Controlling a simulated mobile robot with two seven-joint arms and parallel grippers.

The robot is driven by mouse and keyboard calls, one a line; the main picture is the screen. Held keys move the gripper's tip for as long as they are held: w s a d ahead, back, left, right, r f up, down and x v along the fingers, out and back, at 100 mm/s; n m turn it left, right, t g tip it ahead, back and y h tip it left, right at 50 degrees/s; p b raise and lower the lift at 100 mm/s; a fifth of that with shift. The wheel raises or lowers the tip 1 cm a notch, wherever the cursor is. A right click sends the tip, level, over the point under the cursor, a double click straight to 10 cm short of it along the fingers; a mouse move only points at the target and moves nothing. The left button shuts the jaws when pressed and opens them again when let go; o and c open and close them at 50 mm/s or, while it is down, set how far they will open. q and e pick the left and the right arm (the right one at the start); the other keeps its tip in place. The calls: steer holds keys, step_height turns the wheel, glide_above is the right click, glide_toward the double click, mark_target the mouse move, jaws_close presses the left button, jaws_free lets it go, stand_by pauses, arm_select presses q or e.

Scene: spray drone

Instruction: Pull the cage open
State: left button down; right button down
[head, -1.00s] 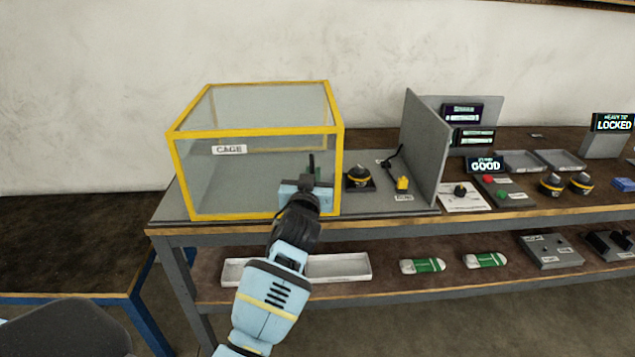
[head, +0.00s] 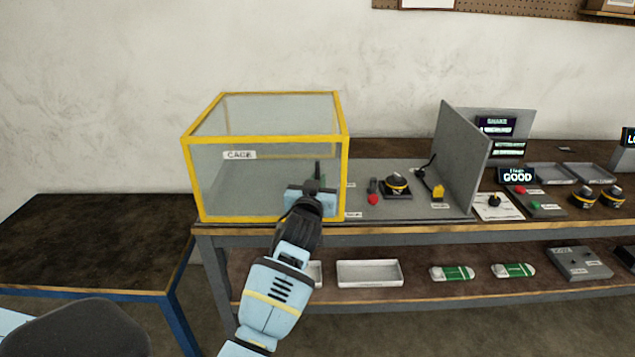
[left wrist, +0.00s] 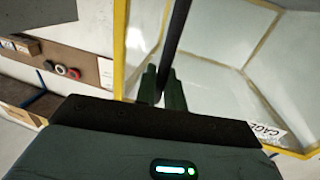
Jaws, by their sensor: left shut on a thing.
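The cage (head: 265,134) is a clear box with a yellow frame and a CAGE label, standing on the left end of the grey bench top. My left gripper (head: 316,180) is at its right front side. In the left wrist view, the gripper's fingers (left wrist: 162,88) are closed around a dark bar (left wrist: 178,35), which looks like the cage's handle. The cage's yellow frame (left wrist: 119,50) and clear panels show behind it. The gripper hides part of the cage's lower right front. My right gripper is not in view.
Right of the cage are a red-knobbed part (head: 373,198), a black dome with a yellow band (head: 397,184) and a grey upright panel (head: 462,160). A lower dark table (head: 90,240) stands at the left. White trays (head: 370,273) lie on the lower shelf.

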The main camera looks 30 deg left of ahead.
arm_select(q)
steer(key=shift+a+r, duration=0.1)
steer(key=shift+r, duration=0.15)
steer(key=c, duration=1.6)
jaws_free()
steer(key=shift+f, duration=0.1)
steer(key=shift+c, duration=0.2)
steer(key=shift+w+f, duration=0.1)
steer(key=shift+v, duration=3.95)
